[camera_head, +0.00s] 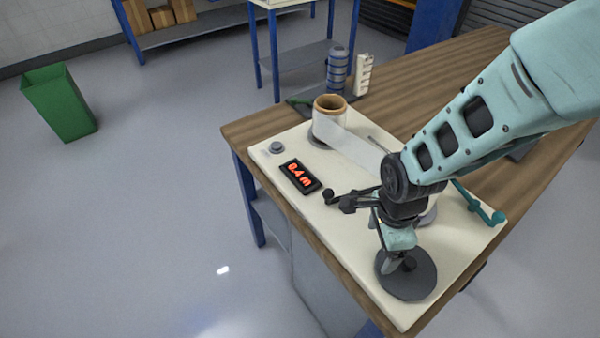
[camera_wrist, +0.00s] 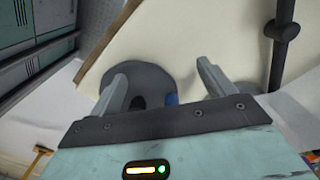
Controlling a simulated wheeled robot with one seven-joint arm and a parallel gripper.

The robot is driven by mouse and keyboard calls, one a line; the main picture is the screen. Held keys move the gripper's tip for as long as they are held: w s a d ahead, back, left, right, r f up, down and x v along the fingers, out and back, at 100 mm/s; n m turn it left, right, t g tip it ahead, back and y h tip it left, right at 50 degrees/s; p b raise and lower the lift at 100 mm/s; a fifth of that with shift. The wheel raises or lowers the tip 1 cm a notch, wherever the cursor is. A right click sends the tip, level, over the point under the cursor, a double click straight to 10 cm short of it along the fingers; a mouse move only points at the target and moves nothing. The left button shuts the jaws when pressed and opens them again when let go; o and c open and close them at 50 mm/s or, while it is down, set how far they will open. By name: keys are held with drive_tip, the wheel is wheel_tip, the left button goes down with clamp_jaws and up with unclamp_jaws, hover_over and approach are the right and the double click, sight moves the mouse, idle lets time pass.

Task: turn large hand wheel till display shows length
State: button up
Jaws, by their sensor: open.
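The large hand wheel is a dark grey disc (camera_head: 410,286) on the front corner of the cream machine plate; it also shows in the wrist view (camera_wrist: 158,74). A dark knob (camera_head: 409,263) stands on it. The display (camera_head: 299,176) is a black box on the plate's left side and reads 0.4 m in red. My gripper (camera_head: 397,264) points down over the wheel, close to the knob. In the wrist view, its two fingers (camera_wrist: 164,80) are spread over the wheel. Contact with the knob is unclear, as the gripper body hides part of it.
A film roll (camera_head: 327,128) stands at the plate's far end, its pale web running towards my arm. A grey button (camera_head: 277,148) is near the display. A black lever (camera_head: 350,198) and a teal crank (camera_head: 488,212) flank my arm. Bare wooden tabletop (camera_head: 430,90) lies behind.

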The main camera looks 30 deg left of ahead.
wheel_tip(320, 180, up, 7)
drive_tip(key=p, duration=0.5)
idle(0.5)
idle(0.3)
drive_tip(key=s+d+r+n+y, duration=0.1)
drive_tip(key=s+d+r+n, duration=0.1)
drive_tip(key=d+r+n, duration=0.3)
drive_tip(key=s+d+r+n, duration=0.2)
drive_tip(key=d+r+n, duration=0.1)
drive_tip(key=r, duration=0.5)
drive_tip(key=s+d+r+n, duration=0.6)
drive_tip(key=s+d+n, duration=0.2)
drive_tip(key=d, duration=0.4)
drive_tip(key=shift+s+n+b, duration=0.3)
drive_tip(key=shift+n+b, duration=0.1)
drive_tip(key=shift+n, duration=0.5)
drive_tip(key=shift+w+a, duration=0.1)
